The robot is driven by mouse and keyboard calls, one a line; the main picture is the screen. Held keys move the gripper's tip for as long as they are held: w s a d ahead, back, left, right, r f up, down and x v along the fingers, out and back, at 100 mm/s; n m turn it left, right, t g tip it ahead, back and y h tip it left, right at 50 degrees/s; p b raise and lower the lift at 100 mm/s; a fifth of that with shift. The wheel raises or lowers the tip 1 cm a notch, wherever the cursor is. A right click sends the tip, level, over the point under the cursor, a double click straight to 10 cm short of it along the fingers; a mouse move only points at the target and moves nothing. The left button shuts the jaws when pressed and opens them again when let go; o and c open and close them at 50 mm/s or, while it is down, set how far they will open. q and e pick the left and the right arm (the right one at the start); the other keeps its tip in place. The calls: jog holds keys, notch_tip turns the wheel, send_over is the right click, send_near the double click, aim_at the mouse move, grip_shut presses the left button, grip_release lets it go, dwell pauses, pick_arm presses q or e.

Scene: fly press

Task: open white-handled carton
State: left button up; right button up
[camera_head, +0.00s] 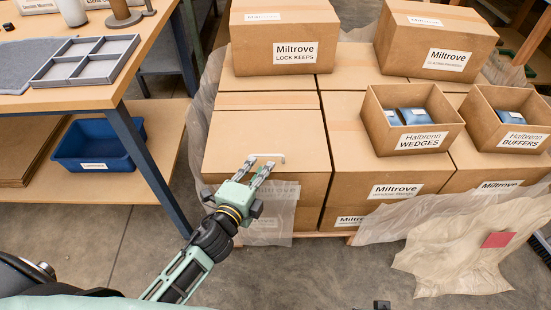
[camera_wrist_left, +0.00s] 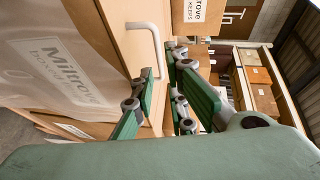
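The white-handled carton (camera_head: 258,128) is the brown box at the front left of the stack, its top looking flat and shut. Its white handle (camera_head: 268,156) lies near the front edge of the top; in the left wrist view the handle (camera_wrist_left: 147,27) is a bent white bar. My left gripper (camera_head: 262,163) is at the handle with its fingers apart; it also shows in the left wrist view (camera_wrist_left: 159,60). One handle leg is near the gap between the fingertips; I cannot tell if they touch it. My right gripper is not clearly in view.
Clear film (camera_head: 280,219) hangs over the carton's front. Open boxes marked Wedges (camera_head: 433,139) and Buffers (camera_head: 520,138) stand to the right. A closed Lock Keeps box (camera_head: 276,59) stands behind. A workbench (camera_head: 148,47) with a grey tray (camera_head: 71,74) is at left.

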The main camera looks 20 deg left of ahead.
aim_at(268, 155)
pick_arm(q)
jog(key=x, duration=0.7)
jog(key=shift+a+b, duration=0.15)
jog(key=shift+b, duration=0.25)
pick_arm(e)
jog(key=r, duration=0.3)
jog(key=shift+w, duration=0.35)
pick_arm(q)
grip_shut()
pick_arm(e)
jog(key=shift+a, duration=0.1)
pick_arm(q)
jog(key=shift+f, duration=0.1)
